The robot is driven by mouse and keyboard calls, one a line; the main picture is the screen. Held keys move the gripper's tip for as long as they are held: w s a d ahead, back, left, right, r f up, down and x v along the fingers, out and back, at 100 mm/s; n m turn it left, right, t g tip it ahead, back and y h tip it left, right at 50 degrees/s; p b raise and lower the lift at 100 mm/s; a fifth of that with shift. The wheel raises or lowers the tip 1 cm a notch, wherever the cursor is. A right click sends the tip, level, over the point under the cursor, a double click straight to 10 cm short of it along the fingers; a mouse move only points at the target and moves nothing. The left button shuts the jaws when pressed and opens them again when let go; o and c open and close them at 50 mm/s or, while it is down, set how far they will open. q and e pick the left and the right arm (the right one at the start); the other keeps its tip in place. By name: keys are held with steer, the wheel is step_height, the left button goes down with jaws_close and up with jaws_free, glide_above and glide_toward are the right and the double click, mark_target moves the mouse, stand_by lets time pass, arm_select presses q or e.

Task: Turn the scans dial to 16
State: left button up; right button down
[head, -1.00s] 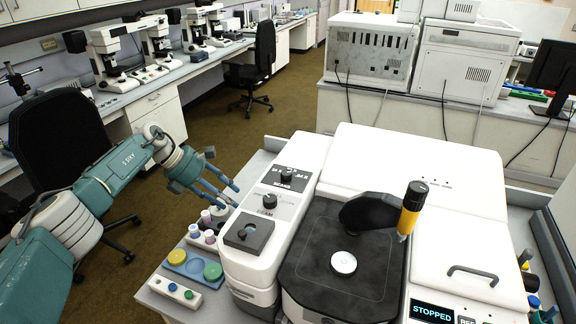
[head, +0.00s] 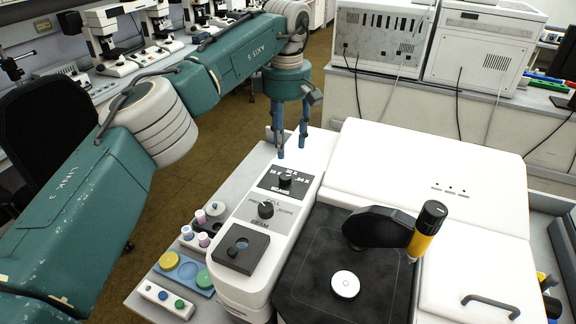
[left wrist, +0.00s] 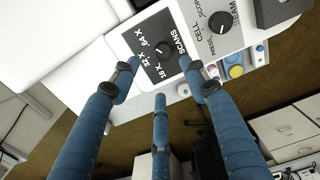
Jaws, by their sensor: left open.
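The scans dial (head: 285,180) is a small black knob on a dark plate marked SCANS, with position labels around its far side. The left wrist view shows this dial (left wrist: 163,52) with 16 X, 32 X and 64 X labels; its exact pointer setting is too small to tell. My left gripper (head: 291,152) is open, fingers pointing down, above the far end of the dial plate and apart from the knob. In the left wrist view its blue fingers (left wrist: 157,72) are spread and empty, with the dial between and beyond the upper two. My right gripper is not in view.
The cell/beam knob (head: 265,209) lies just in front of the dial plate. Colored caps and vials stand on the bench at left. A black arm with a yellow-and-black eyepiece (head: 427,228) rises over the dark stage at right.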

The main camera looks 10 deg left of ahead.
arm_select(q)
steer(key=p, duration=0.2)
glide_above(285, 176)
step_height(285, 176, down, 6)
steer(key=shift+s+a+r, duration=0.1)
steer(key=shift+s, duration=0.05)
steer(key=f, duration=0.1)
steer(key=f+p, duration=0.1)
steer(key=shift+w+f, duration=0.25)
steer(key=shift+f, duration=0.8)
steer(key=shift+c, duration=1.1)
jaws_close()
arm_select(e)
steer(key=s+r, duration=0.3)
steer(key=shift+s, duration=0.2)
